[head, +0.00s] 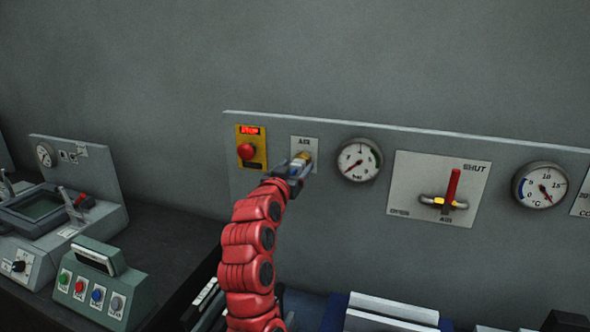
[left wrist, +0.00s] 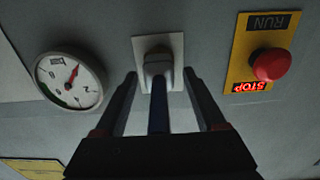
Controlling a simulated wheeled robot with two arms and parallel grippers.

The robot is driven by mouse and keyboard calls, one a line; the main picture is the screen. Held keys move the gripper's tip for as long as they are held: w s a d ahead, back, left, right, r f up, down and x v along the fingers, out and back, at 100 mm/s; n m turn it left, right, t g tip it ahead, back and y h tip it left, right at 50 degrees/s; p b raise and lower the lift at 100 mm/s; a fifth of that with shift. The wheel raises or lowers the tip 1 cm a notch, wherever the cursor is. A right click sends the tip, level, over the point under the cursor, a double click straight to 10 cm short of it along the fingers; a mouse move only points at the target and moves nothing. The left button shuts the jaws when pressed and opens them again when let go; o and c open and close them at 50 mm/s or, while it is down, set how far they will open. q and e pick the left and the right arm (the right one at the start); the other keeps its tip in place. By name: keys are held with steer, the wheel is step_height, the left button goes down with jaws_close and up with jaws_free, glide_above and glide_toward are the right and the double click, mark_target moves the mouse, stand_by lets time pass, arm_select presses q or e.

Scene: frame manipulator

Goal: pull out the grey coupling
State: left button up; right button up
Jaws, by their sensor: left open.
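The grey coupling (left wrist: 157,62) sticks out from a small pale plate (left wrist: 176,44) on the wall panel. In the head view this plate (head: 313,146) is marked AIR, and my gripper partly covers the coupling. My left gripper (head: 298,168) is close in front of it. In the left wrist view the open fingers (left wrist: 159,76) lie to either side of the coupling, with a gap on each side. A dark bar shows between them below the coupling; I cannot tell what it is. Whether the tips reach the coupling in depth is unclear. My right gripper is not in view.
A red button on a yellow plate (head: 260,163), with STOP lit, is left of the coupling. A pressure gauge (head: 359,160) is close on its right. Further right are a red-handled valve (head: 452,190) and a temperature gauge (head: 540,185). Consoles (head: 98,285) stand at left.

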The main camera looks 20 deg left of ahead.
arm_select(q)
steer(key=shift+d+f+b, duration=0.1)
steer(key=shift+b, duration=0.7)
stand_by(0.5)
jaws_close()
stand_by(0.5)
steer(key=shift+s+f+b, duration=0.1)
steer(key=shift+f+b, duration=0.15)
steer(key=shift+b, duration=0.15)
steer(key=shift+s+b, duration=0.4)
steer(key=shift+s, duration=0.4)
steer(key=shift+s+b, duration=0.85)
steer(key=shift+s, duration=0.85)
steer(key=shift+r, duration=0.1)
